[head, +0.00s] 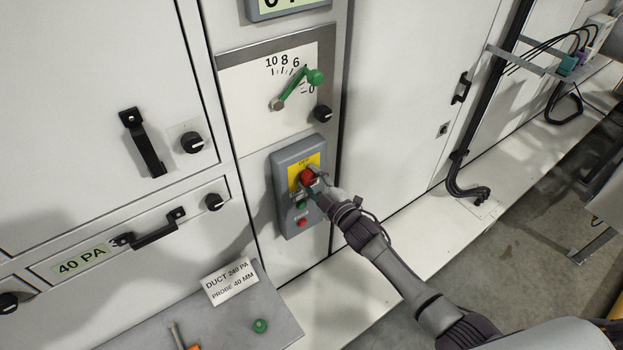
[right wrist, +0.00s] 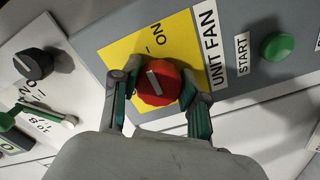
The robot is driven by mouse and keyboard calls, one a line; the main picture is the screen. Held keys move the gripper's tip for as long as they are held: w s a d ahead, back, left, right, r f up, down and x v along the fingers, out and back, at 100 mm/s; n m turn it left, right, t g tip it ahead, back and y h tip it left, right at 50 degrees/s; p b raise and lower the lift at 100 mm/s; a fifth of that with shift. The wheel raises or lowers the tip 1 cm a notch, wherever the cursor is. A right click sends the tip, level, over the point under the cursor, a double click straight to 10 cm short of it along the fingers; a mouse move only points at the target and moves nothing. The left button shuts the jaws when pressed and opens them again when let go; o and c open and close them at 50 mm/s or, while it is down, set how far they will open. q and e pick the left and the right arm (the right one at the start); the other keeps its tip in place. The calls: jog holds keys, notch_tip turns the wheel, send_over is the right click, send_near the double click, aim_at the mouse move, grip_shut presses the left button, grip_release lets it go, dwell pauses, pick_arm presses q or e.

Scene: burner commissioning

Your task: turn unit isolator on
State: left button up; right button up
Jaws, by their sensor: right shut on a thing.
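The unit isolator is a red rotary knob (head: 308,177) on a yellow plate (right wrist: 122,60) of a grey control box (head: 284,172). It also shows as a red knob (right wrist: 160,84) in the right wrist view, with a white pointer mark. The word ON is readable on the plate; the other word is partly covered by a finger. My right gripper (head: 312,180) is shut on the red knob, and its two green-padded fingers (right wrist: 156,98) sit on opposite sides of it. I cannot tell exactly which mark the pointer meets. My left gripper is out of view.
A green start button (right wrist: 278,46) and a red button (head: 302,222) sit below the isolator. A gauge panel with a green lever (head: 292,88) is above. A black knob (head: 322,114) is close by. A grey shelf (head: 278,322) juts out at the lower left.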

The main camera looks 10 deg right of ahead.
jog(key=shift+f, duration=0.1)
jog(key=o, duration=1.2)
jog(key=shift+c, duration=0.2)
jog(key=v, duration=1.2)
jog(key=shift+d, duration=0.1)
